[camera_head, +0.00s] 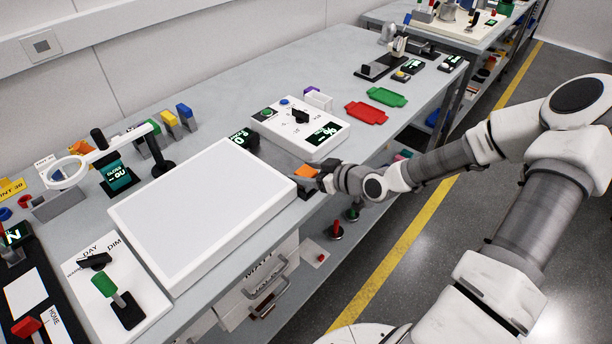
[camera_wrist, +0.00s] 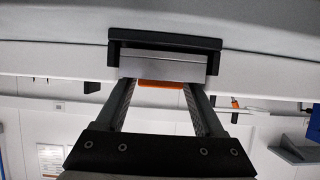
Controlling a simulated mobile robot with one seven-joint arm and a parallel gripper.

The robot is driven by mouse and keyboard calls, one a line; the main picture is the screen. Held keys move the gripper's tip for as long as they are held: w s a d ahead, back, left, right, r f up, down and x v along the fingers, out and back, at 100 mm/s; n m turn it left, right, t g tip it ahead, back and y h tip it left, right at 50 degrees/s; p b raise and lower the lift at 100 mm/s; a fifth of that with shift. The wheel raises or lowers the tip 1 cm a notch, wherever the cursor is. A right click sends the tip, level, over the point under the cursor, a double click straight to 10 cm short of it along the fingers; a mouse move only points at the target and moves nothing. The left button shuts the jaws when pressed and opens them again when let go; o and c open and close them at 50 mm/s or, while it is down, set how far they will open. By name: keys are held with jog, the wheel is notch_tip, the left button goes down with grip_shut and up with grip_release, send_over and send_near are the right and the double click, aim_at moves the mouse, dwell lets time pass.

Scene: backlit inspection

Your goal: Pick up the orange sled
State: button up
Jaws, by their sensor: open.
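The orange sled (camera_head: 305,171) shows as a small orange patch at the front edge of the bench, right of the white light panel. In the wrist view it is a thin orange strip (camera_wrist: 160,84) below a grey block (camera_wrist: 162,66) in a black bracket (camera_wrist: 165,40). My gripper (camera_head: 320,177) is at the bench edge, close to the sled. In the wrist view its two fingers (camera_wrist: 160,97) are apart, reaching up to either side of the orange strip. I cannot tell whether they touch it. Most of the sled is hidden.
The white light panel (camera_head: 200,213) lies left of the gripper. A white control box (camera_head: 300,127) stands behind it. A drawer handle (camera_head: 270,287) is below the bench edge. Bare bench shows toward the back.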

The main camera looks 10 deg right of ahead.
grip_shut()
dwell(0.3)
